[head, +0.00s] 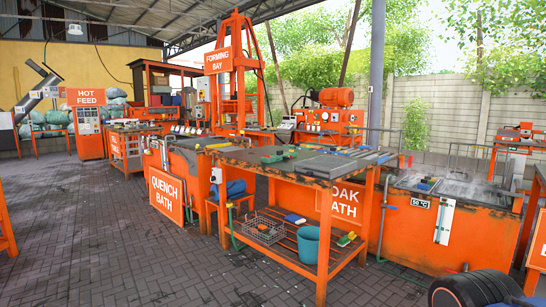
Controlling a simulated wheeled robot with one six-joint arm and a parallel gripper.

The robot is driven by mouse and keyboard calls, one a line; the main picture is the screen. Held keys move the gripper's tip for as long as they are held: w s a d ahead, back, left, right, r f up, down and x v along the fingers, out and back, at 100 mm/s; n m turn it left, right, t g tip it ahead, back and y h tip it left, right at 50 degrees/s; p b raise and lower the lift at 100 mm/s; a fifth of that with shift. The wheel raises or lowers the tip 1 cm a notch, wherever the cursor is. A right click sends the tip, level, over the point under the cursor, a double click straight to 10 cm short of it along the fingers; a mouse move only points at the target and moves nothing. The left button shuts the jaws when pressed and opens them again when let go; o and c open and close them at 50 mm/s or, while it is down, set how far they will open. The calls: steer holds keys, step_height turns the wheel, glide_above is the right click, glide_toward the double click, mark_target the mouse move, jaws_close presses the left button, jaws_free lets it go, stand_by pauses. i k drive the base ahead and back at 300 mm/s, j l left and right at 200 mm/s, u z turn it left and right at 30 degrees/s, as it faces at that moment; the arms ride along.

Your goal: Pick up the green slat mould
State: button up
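Another green piece (346,239) lies on the slatted lower shelf of the same bench, to the right of a teal bucket. The pieces are too small to tell which one is the green slat mould. My gripper is not in view.
The teal bucket (308,244) and a wire basket (263,230) are on the lower shelf. The quench bath (166,195) stands left of the bench and the soak bath (430,235) right. A dark rounded object (475,290) is at lower right. Paving at left is clear.

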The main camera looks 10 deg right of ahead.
mark_target(286, 158)
steer(key=i+l+u, duration=0.2)
steer(key=i+l, duration=0.55)
steer(key=i, duration=0.3)
steer(key=i+l+u, duration=0.15)
steer(key=i+l, duration=0.75)
steer(key=i+j+u, duration=0.65)
steer(key=i, duration=0.2)
steer(key=i+j+u, duration=0.1)
steer(key=i+u, duration=0.2)
steer(key=i, duration=0.2)
steer(key=i+u, duration=0.3)
steer(key=i, duration=1.8)
steer(key=i+j+z, duration=0.1)
steer(key=i+z, duration=0.2)
steer(key=i, duration=0.25)
steer(key=i+j+z, duration=0.3)
steer(key=i, duration=0.25)
steer(key=i+j+z, duration=0.3)
steer(key=i, duration=0.2)
steer(key=i+j+z, duration=0.2)
steer(key=j, duration=0.35)
steer(key=i+j+z, duration=0.2)
steer(key=j, duration=0.35)
steer(key=j+z, duration=0.25)
steer(key=j, duration=0.35)
steer(key=i+j+z, duration=0.2)
steer(key=j, duration=0.4)
steer(key=k, duration=0.05)
